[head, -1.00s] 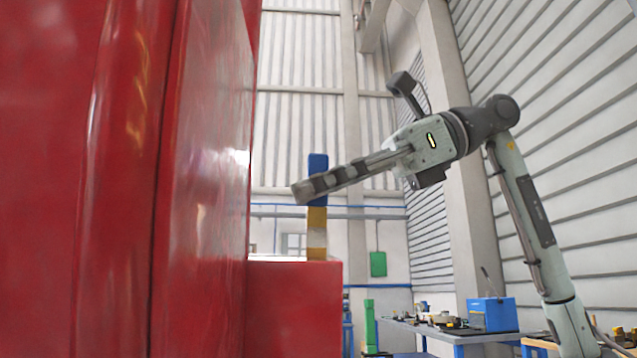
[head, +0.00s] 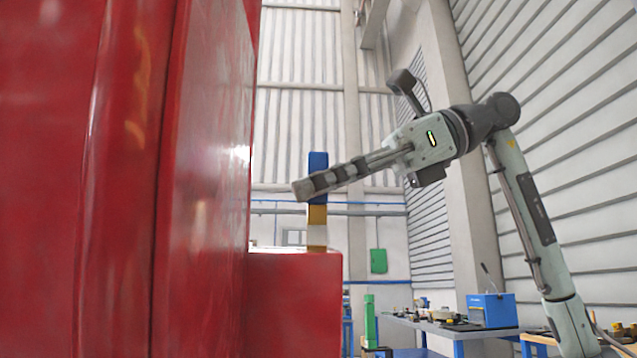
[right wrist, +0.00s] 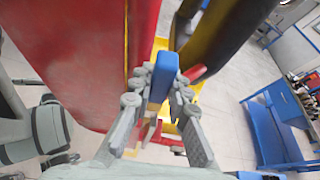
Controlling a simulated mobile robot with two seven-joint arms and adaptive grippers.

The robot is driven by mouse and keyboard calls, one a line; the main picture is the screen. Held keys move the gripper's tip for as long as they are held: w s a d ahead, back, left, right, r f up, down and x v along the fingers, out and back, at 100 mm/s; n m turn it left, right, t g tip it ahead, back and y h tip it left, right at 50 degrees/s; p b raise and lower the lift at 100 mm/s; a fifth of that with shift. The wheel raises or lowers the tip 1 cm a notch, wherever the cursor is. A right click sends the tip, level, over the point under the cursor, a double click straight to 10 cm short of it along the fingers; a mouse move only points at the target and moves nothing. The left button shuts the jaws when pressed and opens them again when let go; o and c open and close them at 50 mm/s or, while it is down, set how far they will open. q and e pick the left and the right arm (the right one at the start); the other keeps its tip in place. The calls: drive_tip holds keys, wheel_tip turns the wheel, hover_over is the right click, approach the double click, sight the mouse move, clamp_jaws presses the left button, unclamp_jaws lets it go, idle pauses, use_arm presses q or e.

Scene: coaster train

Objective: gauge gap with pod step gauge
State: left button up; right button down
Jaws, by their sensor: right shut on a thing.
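The step gauge has a blue upper part (head: 318,163) and a yellow and white lower part (head: 317,215). It stands upright in the head view. My right gripper (head: 313,186) is shut on the blue part, which also shows between the fingers in the right wrist view (right wrist: 162,78). The gauge's lower end meets the top edge of the low red block (head: 295,300) in the head view; whether it is behind or inside the gap is hidden. In the wrist view, the gap lies between a red body (right wrist: 85,60) and a dark yellow-edged body (right wrist: 225,35). My left gripper is out of view.
A large red body (head: 205,180) fills the left of the head view, close to the gripper's fingertips. A workbench (head: 450,332) with a blue box (head: 491,310) stands at the lower right. A blue bench (right wrist: 270,130) shows at right in the wrist view.

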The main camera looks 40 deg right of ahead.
sight(320, 152)
drive_tip(key=shift+f, duration=0.35)
drive_tip(key=shift+r, duration=0.15)
idle(1.5)
drive_tip(key=shift+f, duration=0.25)
idle(1.3)
drive_tip(key=shift+s+a+r+p, duration=0.1)
drive_tip(key=shift+s+r+p, duration=0.1)
drive_tip(key=shift+r+p, duration=0.8)
drive_tip(key=shift+s+a+r+p, duration=0.15)
drive_tip(key=shift+r+p, duration=0.8)
drive_tip(key=shift+p, duration=0.1)
drive_tip(key=shift+s+a+r+p, duration=0.1)
drive_tip(key=shift+s+r+p, duration=0.1)
drive_tip(key=shift+r+p, duration=0.8)
drive_tip(key=shift+r, duration=0.1)
drive_tip(key=shift+s+a+r, duration=0.1)
drive_tip(key=shift+s+r, duration=0.05)
drive_tip(key=shift+r, duration=0.45)
drive_tip(key=shift+s+a+r, duration=0.1)
drive_tip(key=shift+r, duration=0.5)
drive_tip(key=shift+d, duration=0.1)
